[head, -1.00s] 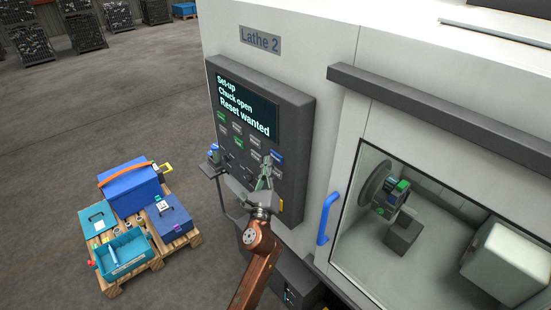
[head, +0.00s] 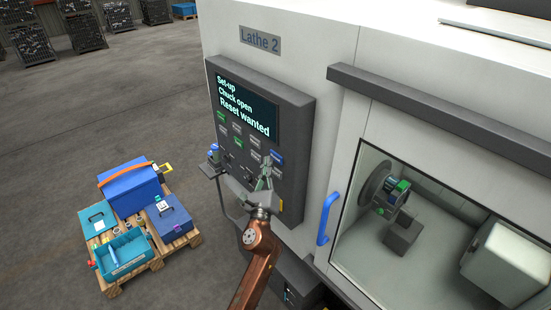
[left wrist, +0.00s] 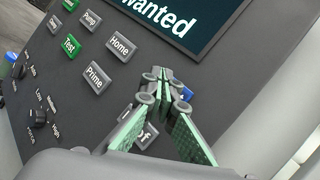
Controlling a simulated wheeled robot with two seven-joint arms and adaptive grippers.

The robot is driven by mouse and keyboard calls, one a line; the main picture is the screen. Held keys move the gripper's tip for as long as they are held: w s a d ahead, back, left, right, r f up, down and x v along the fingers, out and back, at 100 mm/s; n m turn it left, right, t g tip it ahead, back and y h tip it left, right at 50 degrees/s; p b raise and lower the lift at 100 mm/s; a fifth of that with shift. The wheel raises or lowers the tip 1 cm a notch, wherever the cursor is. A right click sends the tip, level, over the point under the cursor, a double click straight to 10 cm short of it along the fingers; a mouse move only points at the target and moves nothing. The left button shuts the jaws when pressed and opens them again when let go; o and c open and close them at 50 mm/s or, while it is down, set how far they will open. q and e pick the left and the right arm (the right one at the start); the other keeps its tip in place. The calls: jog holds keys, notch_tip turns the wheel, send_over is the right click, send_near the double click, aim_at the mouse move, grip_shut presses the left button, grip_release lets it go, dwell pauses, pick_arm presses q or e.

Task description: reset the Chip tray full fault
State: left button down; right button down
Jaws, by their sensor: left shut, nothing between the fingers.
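The control panel (head: 297,130) of Lathe 2 carries a dark screen (head: 246,106) reading "Set-up", "Chuck open", "Reset wanted". No chip tray message shows on it. Rows of buttons sit below. A blue button (head: 277,157) is at their right; it is partly hidden behind the fingers in the left wrist view (left wrist: 187,92), its label unreadable. My left gripper (head: 267,166) is shut and empty in front of the lower right buttons, its tips close to the blue button. I cannot tell whether they touch the panel. My right gripper is out of view.
In the left wrist view, the Home button (left wrist: 121,44), Prime button (left wrist: 98,77) and green Test button (left wrist: 70,46) show clear. A blue door handle (head: 327,218) stands out right of the panel. A pallet (head: 180,243) with boxes stands on the floor at left.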

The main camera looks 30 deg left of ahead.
pick_arm(q)
jog(key=shift+w+d, duration=0.1)
jog(key=shift+w, duration=0.05)
jog(key=shift+w, duration=0.25)
jog(key=shift+w+d, duration=0.25)
jog(key=shift+w, duration=0.1)
dwell(0.7)
jog(key=shift+s, duration=0.1)
jog(key=shift+s+a, duration=0.35)
jog(key=shift+s, duration=0.3)
jog(key=shift+s+a+p, duration=0.3)
jog(key=shift+s+p, duration=0.05)
jog(key=shift+s, duration=0.45)
jog(key=shift+s+a+p, duration=0.3)
jog(key=shift+s+a, duration=0.05)
jog(key=shift+s, duration=0.4)
jog(key=shift+s+a+p, duration=0.3)
jog(key=shift+s+p, duration=0.05)
jog(key=shift+s, duration=0.45)
